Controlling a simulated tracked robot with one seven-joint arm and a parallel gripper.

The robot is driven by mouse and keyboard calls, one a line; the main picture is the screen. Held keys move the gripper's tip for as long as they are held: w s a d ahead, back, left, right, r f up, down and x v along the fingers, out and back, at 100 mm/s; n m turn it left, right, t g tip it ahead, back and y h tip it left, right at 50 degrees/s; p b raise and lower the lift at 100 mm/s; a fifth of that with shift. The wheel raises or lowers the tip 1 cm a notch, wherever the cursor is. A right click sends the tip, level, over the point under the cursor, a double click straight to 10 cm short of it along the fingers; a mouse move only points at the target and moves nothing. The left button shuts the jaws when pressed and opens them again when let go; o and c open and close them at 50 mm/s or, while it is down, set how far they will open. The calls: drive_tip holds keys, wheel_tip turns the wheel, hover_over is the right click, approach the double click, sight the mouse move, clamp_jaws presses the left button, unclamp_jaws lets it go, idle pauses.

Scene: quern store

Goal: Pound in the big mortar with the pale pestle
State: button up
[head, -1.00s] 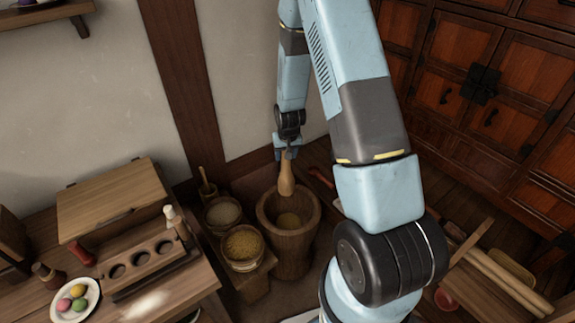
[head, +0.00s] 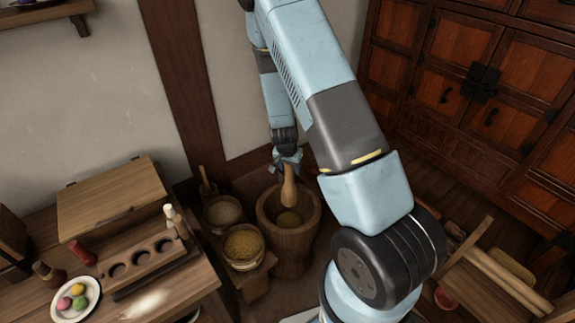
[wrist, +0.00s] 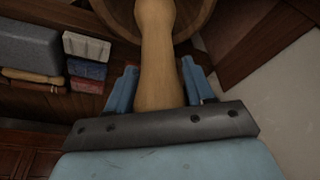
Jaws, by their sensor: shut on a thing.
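The big mortar (head: 275,240) is a wooden tub standing on the floor near the wall corner, with yellowish stuff in its hollow. The pale pestle (head: 289,190) is a smooth light wooden club, held roughly upright with its lower end at the mortar's mouth. My gripper (head: 287,160) is shut on the pestle's upper part above the mortar. In the wrist view the pestle (wrist: 158,60) runs between the two blue fingers, and the mortar's rim (wrist: 115,8) shows behind it. I cannot tell whether the pestle's lower end touches the contents.
A basket of yellow grain (head: 243,246) and a paler one (head: 222,211) stand close left of the mortar. A bench with a holed rack (head: 150,263) and a plate of coloured balls (head: 75,298) is further left. Wooden cabinets (head: 490,90) stand at right.

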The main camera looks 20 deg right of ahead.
sight(290, 180)
drive_tip(key=shift+f, duration=3.85)
drive_tip(key=shift+f, duration=3.7)
drive_tip(key=shift+r, duration=4)
drive_tip(key=shift+f, duration=0.1)
